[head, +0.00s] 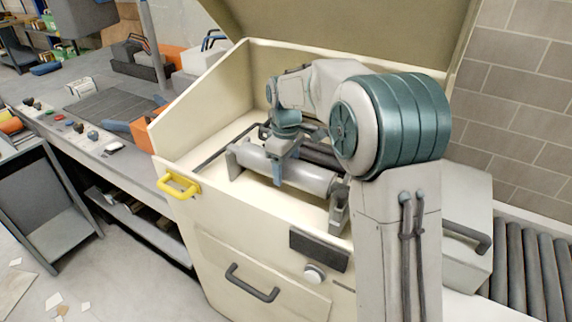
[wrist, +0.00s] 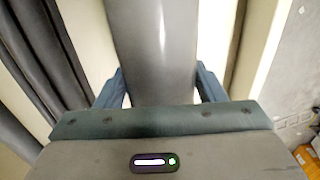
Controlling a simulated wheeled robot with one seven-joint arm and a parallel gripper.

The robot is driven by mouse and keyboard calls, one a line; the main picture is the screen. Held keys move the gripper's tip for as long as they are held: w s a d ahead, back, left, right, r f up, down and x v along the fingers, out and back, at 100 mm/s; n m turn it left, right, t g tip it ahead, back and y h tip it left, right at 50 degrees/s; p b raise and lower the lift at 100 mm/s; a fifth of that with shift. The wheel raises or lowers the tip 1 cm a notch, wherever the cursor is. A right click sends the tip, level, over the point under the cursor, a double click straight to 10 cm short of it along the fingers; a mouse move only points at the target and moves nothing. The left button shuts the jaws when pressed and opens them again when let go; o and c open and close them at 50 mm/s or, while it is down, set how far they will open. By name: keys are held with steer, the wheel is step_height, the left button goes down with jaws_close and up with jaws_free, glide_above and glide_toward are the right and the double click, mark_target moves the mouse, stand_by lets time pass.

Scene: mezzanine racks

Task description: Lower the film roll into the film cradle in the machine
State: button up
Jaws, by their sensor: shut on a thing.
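The film roll (head: 314,179) is a pale grey cylinder inside the open cream machine (head: 216,216). My gripper (head: 280,172) reaches down from above and is shut on the roll near its middle. The film cradle shows as a grey bracket at the left end of the roll (head: 232,161) and another at the right end (head: 338,208). The roll lies lengthwise between these brackets; I cannot tell whether it rests in them or hangs just above. In the wrist view, the roll (wrist: 150,45) runs up between my two blue fingers. The roll's underside is hidden.
The machine's raised lid (head: 350,22) stands behind my arm. Dark rollers (head: 322,155) lie behind the roll. The front wall carries a yellow handle (head: 178,185). A bench with buttons (head: 75,125) stands left, a roller conveyor (head: 525,265) right.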

steer(key=shift+f, duration=0.5)
stand_by(0.7)
steer(key=o, duration=1.9)
steer(key=shift+f, duration=0.15)
step_height(320, 180, up, 14)
steer(key=shift+b, duration=0.35)
